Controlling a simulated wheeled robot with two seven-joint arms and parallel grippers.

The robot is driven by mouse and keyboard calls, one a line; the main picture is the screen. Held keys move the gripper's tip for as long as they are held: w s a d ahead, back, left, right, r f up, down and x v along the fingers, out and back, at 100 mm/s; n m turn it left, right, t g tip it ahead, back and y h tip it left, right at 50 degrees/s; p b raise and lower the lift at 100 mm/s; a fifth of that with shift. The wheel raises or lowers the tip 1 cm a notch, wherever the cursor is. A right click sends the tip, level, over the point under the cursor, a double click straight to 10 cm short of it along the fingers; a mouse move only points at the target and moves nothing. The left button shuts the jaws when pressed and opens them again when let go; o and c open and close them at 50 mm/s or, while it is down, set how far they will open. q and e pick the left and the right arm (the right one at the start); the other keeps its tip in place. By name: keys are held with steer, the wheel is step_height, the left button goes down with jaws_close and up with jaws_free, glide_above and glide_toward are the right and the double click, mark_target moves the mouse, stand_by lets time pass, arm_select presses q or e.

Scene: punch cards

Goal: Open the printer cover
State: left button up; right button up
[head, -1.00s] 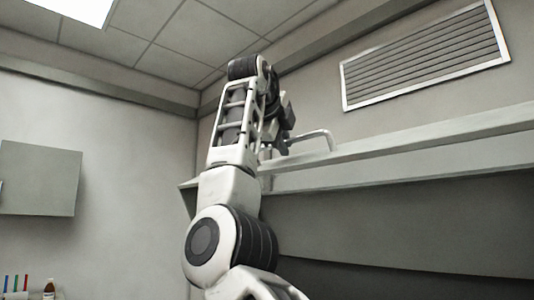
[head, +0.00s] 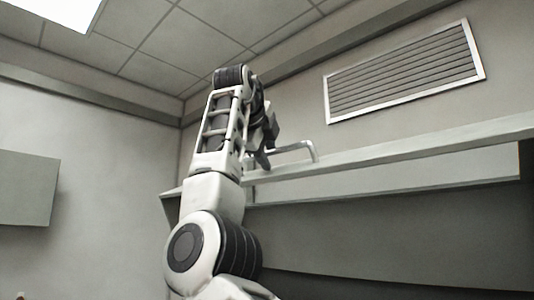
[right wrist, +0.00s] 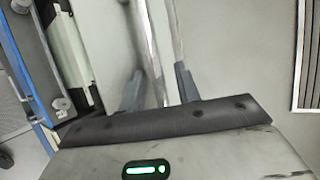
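The printer cover (head: 420,147), which I take to be the long light grey panel, runs across the right of the head view, above a dark recess. A metal handle (head: 306,147) sticks out near its left end. My right gripper (head: 270,143) is raised there, beside the handle. In the right wrist view its two dark fingers (right wrist: 160,88) stand apart. A shiny bar (right wrist: 152,50), seemingly the handle, passes between them. I see gaps beside it, but contact is not clear. My left gripper is not in view.
A wall vent (head: 405,70) is above the panel. A grey wall cabinet (head: 28,190) is at the far left. The wall between the cabinet and my arm is bare. A blue-edged structure (right wrist: 30,65) is at the left of the right wrist view.

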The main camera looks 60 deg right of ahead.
steer(key=v, duration=1.5)
steer(key=shift+a, duration=0.4)
steer(key=shift+r, duration=0.15)
